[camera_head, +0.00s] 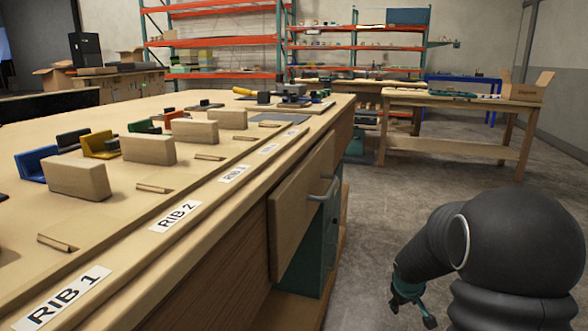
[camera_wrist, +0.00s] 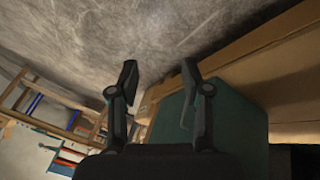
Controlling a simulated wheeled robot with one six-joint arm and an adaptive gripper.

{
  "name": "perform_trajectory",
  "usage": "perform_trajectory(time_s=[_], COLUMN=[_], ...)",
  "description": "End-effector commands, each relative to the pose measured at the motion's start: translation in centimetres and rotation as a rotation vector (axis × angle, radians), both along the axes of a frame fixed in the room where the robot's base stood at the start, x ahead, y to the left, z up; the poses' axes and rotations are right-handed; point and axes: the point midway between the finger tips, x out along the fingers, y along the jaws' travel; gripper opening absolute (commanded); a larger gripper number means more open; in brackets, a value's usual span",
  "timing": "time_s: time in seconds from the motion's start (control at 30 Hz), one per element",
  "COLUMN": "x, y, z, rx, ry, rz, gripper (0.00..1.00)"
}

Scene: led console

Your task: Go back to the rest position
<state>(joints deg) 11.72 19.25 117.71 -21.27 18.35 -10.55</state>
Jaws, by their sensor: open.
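My gripper (camera_wrist: 158,80) is open and empty in the wrist view, its two dark fingers apart with grey floor behind them. In the head view my gripper (camera_head: 412,310) hangs low at the lower right, beside the workbench and clear of its top. The wooden workbench (camera_head: 190,260) fills the left of the head view. Its side and a dark green cabinet panel (camera_wrist: 245,115) show close behind the fingers in the wrist view.
Wooden blocks (camera_head: 80,178) and coloured brackets stand on the bench behind labels such as RIB 1 (camera_head: 62,297). A drawer front (camera_head: 302,205) with a handle juts from the bench side. Another table (camera_head: 450,100) stands behind. The floor (camera_head: 400,190) between is clear.

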Motion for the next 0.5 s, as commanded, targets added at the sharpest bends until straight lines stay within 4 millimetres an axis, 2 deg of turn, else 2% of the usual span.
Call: perform_trajectory(time_s=[0.03, 0.2, 0.5], x=[-2.0, -8.6, -19.0], y=[0.7, 3.1, 7.6], z=[1.3, 4.5, 9.1], rx=[0.019, 0.088, 0.199], ry=[0.021, 0.096, 0.17], rz=[-0.043, -0.178, -0.321], gripper=[0.48, 0.48, 0.48])
